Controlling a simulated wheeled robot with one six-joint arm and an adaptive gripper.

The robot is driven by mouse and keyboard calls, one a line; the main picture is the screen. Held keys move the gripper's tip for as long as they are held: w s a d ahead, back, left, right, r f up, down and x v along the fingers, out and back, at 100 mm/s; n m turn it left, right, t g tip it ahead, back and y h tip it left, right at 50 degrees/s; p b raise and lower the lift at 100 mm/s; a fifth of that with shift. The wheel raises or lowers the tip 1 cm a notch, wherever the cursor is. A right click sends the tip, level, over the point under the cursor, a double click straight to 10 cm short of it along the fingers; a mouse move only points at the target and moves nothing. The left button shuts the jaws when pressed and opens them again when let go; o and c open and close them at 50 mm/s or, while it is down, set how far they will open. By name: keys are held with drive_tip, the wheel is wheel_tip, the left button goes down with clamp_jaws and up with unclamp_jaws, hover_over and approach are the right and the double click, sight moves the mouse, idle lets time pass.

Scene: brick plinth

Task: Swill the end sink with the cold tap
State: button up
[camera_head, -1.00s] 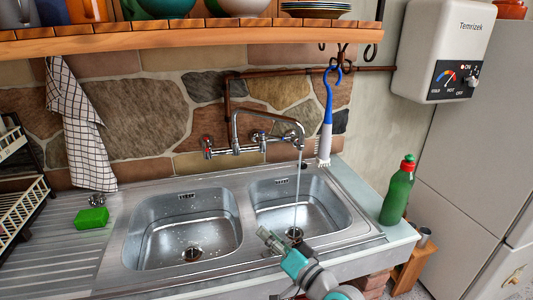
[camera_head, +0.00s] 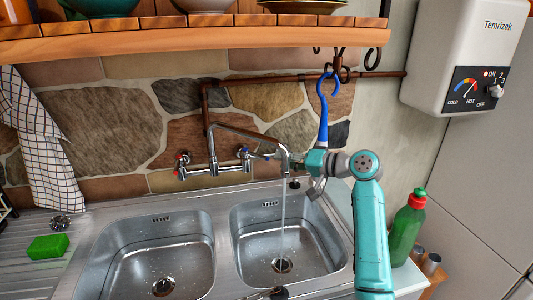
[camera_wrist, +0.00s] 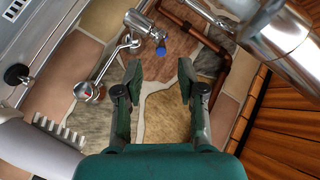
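The wall tap has a red-marked handle (camera_head: 183,158) on the left and a blue-marked handle (camera_head: 243,153) on the right. Its curved chrome spout (camera_head: 250,136) reaches over the right sink basin (camera_head: 248,222), and a stream of water (camera_head: 283,215) falls near that basin's drain. My gripper (camera_head: 318,162) is raised beside the spout's right end, fingers pointing towards the wall tap. In the wrist view my gripper (camera_wrist: 160,78) is open and empty, with a blue-tipped tap handle (camera_wrist: 160,48) just beyond the fingertips. Any contact with it cannot be told.
The left basin (camera_head: 150,245) has droplets. A green bottle (camera_head: 405,230) stands right, a green sponge (camera_head: 47,246) left. A wooden shelf (camera_head: 200,38) runs overhead.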

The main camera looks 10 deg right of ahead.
sight(256, 154)
drive_tip(key=x, duration=1)
drive_tip(key=shift+w+a, duration=0.2)
drive_tip(key=shift+w, duration=0.15)
drive_tip(key=shift+r, duration=0.1)
clamp_jaws()
